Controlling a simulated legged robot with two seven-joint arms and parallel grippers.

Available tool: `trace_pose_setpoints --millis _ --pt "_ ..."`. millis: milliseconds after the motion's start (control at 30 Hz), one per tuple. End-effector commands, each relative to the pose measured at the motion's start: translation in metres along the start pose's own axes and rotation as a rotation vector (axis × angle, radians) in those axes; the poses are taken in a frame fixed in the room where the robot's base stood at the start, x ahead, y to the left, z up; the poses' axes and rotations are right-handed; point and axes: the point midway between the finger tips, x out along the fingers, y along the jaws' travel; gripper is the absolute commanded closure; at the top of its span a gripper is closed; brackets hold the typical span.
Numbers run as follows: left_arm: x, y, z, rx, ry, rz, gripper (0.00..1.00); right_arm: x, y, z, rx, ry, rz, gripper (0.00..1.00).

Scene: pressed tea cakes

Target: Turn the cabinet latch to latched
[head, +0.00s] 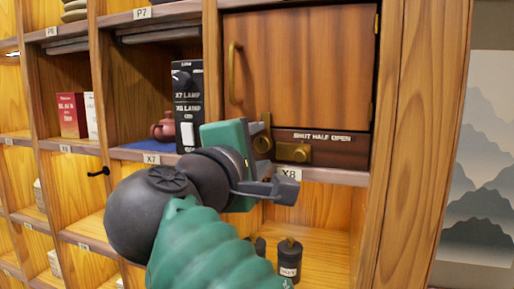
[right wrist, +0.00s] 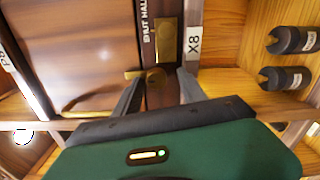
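The cabinet latch (head: 263,145) is a brass round knob with a short lever on the dark strip below the cabinet door (head: 305,70). Its lever points up toward the door, away from the brass plate (head: 293,152) on its right. The strip reads "SHUT HALF OPEN". My right gripper (head: 273,158) is in front of the latch, partly hiding the strip. In the right wrist view the gripper (right wrist: 160,80) is open, with the latch knob (right wrist: 155,79) showing between its fingertips; whether they touch it I cannot tell. My left gripper is not in view.
Dark canisters (head: 289,262) stand in the compartment below.

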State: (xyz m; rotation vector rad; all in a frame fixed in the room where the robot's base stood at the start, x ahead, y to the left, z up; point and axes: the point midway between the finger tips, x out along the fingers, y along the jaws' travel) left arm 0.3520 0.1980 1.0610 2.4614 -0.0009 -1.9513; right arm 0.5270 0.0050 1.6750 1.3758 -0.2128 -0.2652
Motion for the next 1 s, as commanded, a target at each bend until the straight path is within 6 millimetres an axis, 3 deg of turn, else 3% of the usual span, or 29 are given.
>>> trace_pose_setpoints --millis 300,433,800,1000 --pt "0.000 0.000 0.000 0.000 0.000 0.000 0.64 -0.002 0.002 0.001 0.001 -0.001 0.004 0.51" --pt "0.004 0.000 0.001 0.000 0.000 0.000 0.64 -0.017 0.001 0.000 0.002 0.003 0.004 0.51" --pt "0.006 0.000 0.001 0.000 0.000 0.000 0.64 -0.121 0.002 -0.002 -0.001 0.006 0.004 0.51" --pt "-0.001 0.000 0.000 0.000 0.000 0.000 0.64 -0.159 0.002 -0.002 -0.001 0.002 0.002 0.51"
